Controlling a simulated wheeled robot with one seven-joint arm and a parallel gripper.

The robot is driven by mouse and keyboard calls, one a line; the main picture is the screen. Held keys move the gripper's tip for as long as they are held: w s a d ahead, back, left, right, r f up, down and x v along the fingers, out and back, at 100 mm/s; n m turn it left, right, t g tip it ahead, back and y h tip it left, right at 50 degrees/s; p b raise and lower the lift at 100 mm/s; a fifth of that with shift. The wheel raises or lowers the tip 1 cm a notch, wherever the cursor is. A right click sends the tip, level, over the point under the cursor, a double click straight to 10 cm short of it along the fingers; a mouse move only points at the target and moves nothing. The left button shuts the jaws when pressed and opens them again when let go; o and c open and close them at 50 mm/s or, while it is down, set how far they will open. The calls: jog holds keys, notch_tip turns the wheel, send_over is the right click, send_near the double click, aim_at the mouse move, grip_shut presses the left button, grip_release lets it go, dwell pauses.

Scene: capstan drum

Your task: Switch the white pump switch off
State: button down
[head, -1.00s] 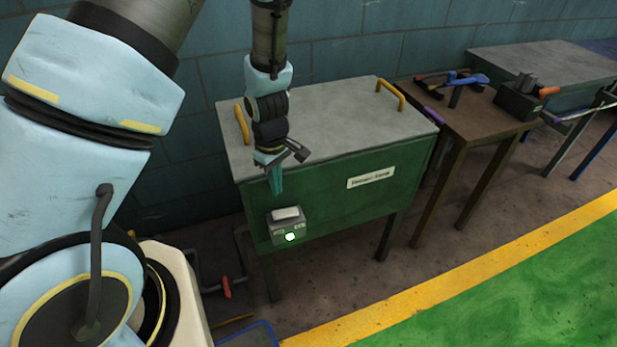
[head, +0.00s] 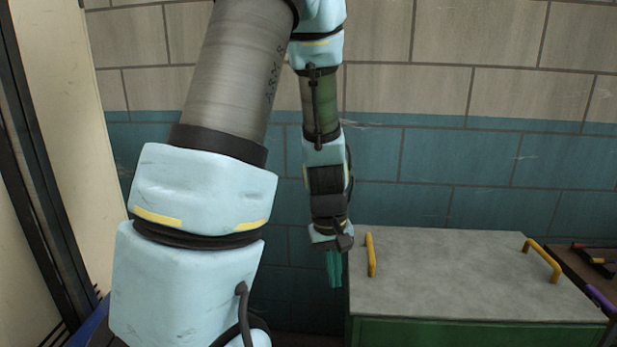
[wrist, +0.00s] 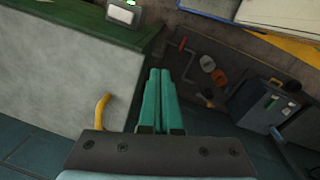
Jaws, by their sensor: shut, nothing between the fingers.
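The white pump switch (wrist: 123,13) sits on a small grey box at the top of the wrist view, on the green bench's front. A green lamp (wrist: 131,3) glows beside it, partly cut off by the frame's edge. The switch is outside the head view. My gripper (head: 334,284) points down just off the left end of the bench in the head view. In the wrist view its teal fingers (wrist: 158,75) are together and empty, apart from the switch. The rocker's position is too small to tell.
The bench has a grey top (head: 450,270) with yellow handles (head: 371,254). A tiled wall (head: 440,150) stands behind. The wrist view shows a red-handled pipe (wrist: 183,43) and a dark box (wrist: 268,107) on the floor. A brown table (head: 590,268) adjoins at right.

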jog(key=s+a+r+m, duration=0.1)
jog(key=a+r, duration=0.2)
jog(key=a, duration=0.3)
jog(key=s+a+r+m+t+y, duration=0.1)
jog(key=a+r, duration=0.3)
jog(key=a, duration=0.2)
jog(key=shift+s+a+r+m, duration=0.15)
jog(key=shift+a+m, duration=0.05)
jog(key=shift+m, duration=0.1)
jog(key=d+f+n+b, duration=0.3)
jog(key=d+f+n, duration=0.2)
jog(key=d+n, duration=0.4)
jog(key=d+f+n+y+b, duration=0.1)
jog(key=d+f+n+b, duration=0.2)
jog(key=d+n, duration=0.7)
jog(key=d+f+n+g+y+b, duration=0.1)
jog(key=d+f+n+b, duration=0.3)
jog(key=d+n, duration=0.5)
jog(key=shift+s+d+f+n, duration=0.15)
jog(key=shift+f+n, duration=0.3)
jog(key=shift+n, duration=0.85)
jog(key=shift+s+a+f+n, duration=0.1)
jog(key=shift+f+n, duration=0.4)
jog(key=shift+n, duration=0.8)
jog(key=shift+s+d+f+n, duration=0.15)
jog(key=shift+f+n, duration=0.3)
jog(key=shift+n, duration=0.85)
